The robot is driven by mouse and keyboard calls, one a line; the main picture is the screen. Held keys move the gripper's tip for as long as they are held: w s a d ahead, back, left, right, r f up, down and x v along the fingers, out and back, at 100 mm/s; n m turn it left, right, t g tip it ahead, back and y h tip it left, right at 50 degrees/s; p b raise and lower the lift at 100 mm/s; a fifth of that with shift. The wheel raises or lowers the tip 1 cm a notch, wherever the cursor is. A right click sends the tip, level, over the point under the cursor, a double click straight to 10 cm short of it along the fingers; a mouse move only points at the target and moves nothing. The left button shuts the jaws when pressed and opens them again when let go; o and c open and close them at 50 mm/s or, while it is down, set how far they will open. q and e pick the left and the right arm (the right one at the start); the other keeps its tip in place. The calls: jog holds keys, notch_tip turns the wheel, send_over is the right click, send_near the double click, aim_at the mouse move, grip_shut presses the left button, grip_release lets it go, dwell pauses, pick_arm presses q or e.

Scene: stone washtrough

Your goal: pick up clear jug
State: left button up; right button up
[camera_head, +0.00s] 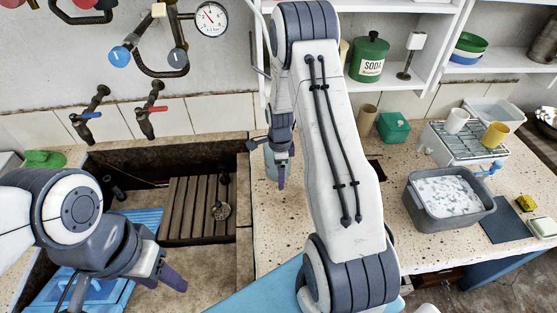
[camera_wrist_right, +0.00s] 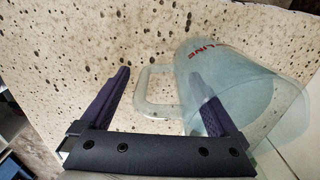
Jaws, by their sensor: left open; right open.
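The clear jug (camera_wrist_right: 245,85) is pale, see-through and bluish, with red lettering on its side. In the right wrist view it fills the right side, and its loop handle (camera_wrist_right: 143,90) shows between the two fingers of my right gripper (camera_wrist_right: 160,75). That gripper is open. Its right finger overlaps the jug's body in the picture; I cannot tell whether they touch. In the head view the jug (camera_head: 270,162) is mostly hidden behind my right gripper (camera_head: 281,172). My left gripper (camera_head: 160,278) is open and empty over the trough at lower left.
The stone trough holds a slatted wooden board (camera_head: 190,207) and a blue crate (camera_head: 85,290). On the speckled counter right of my arm stand a grey tub of suds (camera_head: 450,196), a wire rack with cups (camera_head: 467,143) and a green box (camera_head: 393,127). Taps project from the wall.

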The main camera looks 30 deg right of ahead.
jog(key=shift+f, duration=0.9)
grip_shut()
jog(key=shift+w+r, duration=0.1)
jog(key=shift+r, duration=0.1)
jog(key=shift+r, duration=0.6)
jog(key=r, duration=0.1)
jog(key=r+b, duration=0.1)
jog(key=r, duration=0.1)
jog(key=shift+d, duration=0.2)
jog(key=s+d+r+b, duration=0.2)
jog(key=s+d+r, duration=0.4)
jog(key=s, duration=0.3)
jog(key=shift+s+d+r, duration=0.2)
jog(key=shift+r, duration=0.1)
